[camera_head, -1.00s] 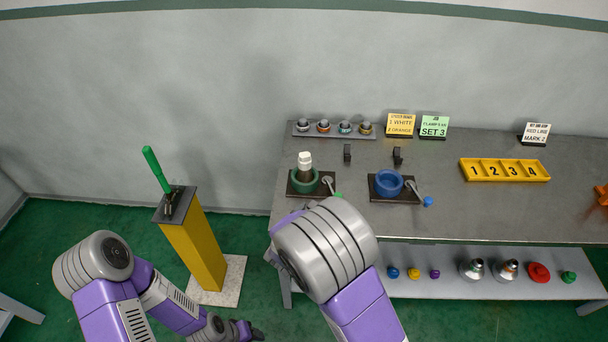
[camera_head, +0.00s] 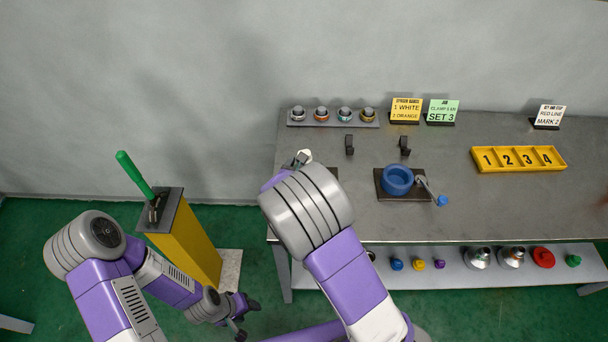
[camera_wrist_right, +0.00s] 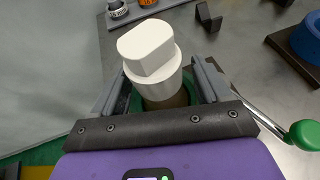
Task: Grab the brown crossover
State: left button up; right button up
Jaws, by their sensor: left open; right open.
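The brown crossover (camera_wrist_right: 168,101) stands upright in the green vise (camera_wrist_right: 191,94) in the right wrist view, with a white cap (camera_wrist_right: 148,48) on top. My right gripper (camera_wrist_right: 162,88) is open, with one finger on each side of the capped piece, and I cannot tell if they touch it. In the head view my right arm hides the green vise and most of the piece; only the white cap (camera_head: 304,156) shows. My left gripper (camera_head: 247,318) is open and empty, low over the floor beside the yellow pedestal.
A blue vise (camera_head: 397,181) sits to the right on the table (camera_head: 455,210). A yellow numbered tray (camera_head: 518,159), sign cards and a rack of ringed parts (camera_head: 333,118) stand further back. The yellow pedestal (camera_head: 190,250) holds a green-handled tool (camera_head: 135,175).

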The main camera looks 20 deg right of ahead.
jog(key=shift+x, duration=0.9)
jog(key=shift+c, duration=0.2)
grip_shut()
jog(key=shift+w+r, duration=0.1)
jog(key=shift+r, duration=0.1)
